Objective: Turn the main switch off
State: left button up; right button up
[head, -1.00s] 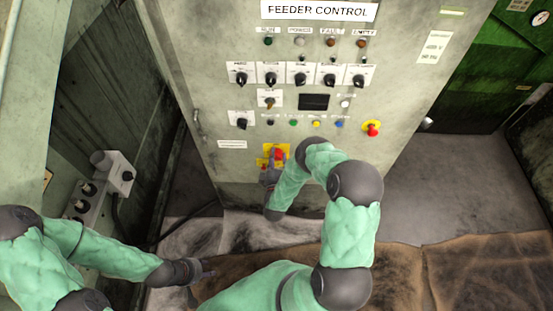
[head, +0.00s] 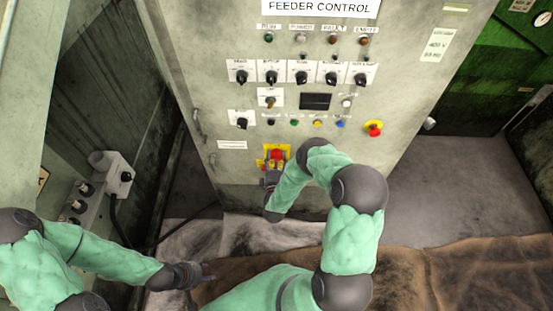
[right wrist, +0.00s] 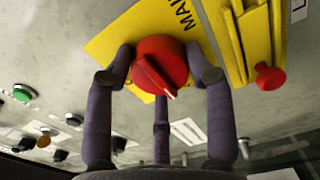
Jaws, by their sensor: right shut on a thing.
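The main switch is a red rotary knob (right wrist: 160,66) on a yellow plate (right wrist: 112,42) marked "MAI…", low on the feeder control cabinet. In the head view the red knob (head: 276,155) shows just above my right gripper (head: 272,172). In the right wrist view the fingers of my right gripper (right wrist: 160,80) are closed around the knob, one on each side and a third below it. A white line on the knob's ridge points toward the lower right. My left gripper (head: 200,276) hangs low at the left, away from the cabinet; its fingers are too small to judge.
The feeder control cabinet (head: 220,75) carries rows of black selector knobs, lamps and buttons above the switch. A red emergency stop (head: 373,127) sits at its right. A grey switch box (head: 112,175) stands at the left. Grey floor (head: 450,190) is free at the right.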

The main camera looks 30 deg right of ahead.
jog(key=shift+w+a+r+n, duration=0.15)
jog(key=shift+w+a+n, duration=0.05)
jog(key=shift+w+n, duration=0.1)
jog(key=o, duration=1.1)
jog(key=shift+a, duration=0.1)
jog(key=shift+s+f, duration=0.2)
jog(key=shift+s, duration=0.2)
jog(key=v, duration=1.1)
jog(key=shift+s+a, duration=0.1)
jog(key=shift+s, duration=0.05)
